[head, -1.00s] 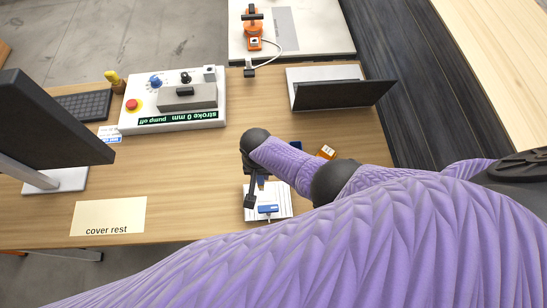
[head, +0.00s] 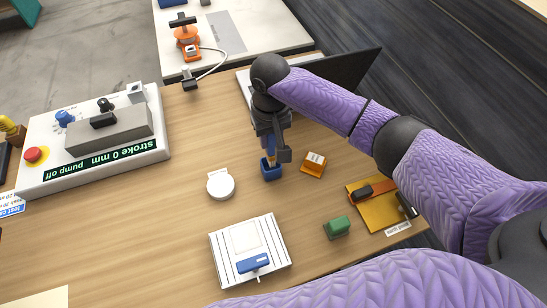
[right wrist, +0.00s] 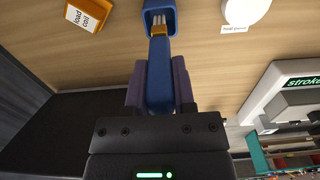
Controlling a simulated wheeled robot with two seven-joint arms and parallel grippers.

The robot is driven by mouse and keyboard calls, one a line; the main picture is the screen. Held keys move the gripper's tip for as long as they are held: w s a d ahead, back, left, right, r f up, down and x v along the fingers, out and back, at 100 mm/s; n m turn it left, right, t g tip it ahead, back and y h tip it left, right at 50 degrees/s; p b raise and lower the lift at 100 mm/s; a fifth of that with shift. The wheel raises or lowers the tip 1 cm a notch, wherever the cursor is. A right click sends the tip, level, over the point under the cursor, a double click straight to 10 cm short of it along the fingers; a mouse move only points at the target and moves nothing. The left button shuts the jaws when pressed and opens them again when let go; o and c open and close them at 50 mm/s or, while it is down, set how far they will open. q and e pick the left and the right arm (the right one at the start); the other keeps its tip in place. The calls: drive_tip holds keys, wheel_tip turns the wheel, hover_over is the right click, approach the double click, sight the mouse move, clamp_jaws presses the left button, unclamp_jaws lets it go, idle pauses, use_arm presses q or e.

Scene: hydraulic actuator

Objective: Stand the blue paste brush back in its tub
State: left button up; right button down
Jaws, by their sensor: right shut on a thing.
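My right gripper (head: 271,136) is shut on the handle of the blue paste brush (right wrist: 160,85), which points bristles-down. Its gold ferrule and pale bristles show in the right wrist view, at the mouth of the blue tub (right wrist: 146,18). In the head view the brush's ferrule (head: 270,156) is right above the small square tub (head: 271,174), which stands on the table. I cannot tell how far the bristles are inside the tub. My left gripper is not in view.
An orange block (head: 314,163) stands close right of the tub, and a round white lid-like piece (head: 221,184) to its left. A white lined plate (head: 225,262) with a blue-handled tool (head: 254,263) lies in front. A green block (head: 337,227) and control box (head: 150,150) are farther off.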

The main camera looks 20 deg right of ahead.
sight(271, 150)
wheel_tip(271, 150, down, 4)
drive_tip(key=shift+f+b, duration=0.25)
drive_tip(key=shift+b, duration=0.55)
drive_tip(key=shift+r, duration=0.1)
drive_tip(key=shift+c, duration=2.2)
unclamp_jaws()
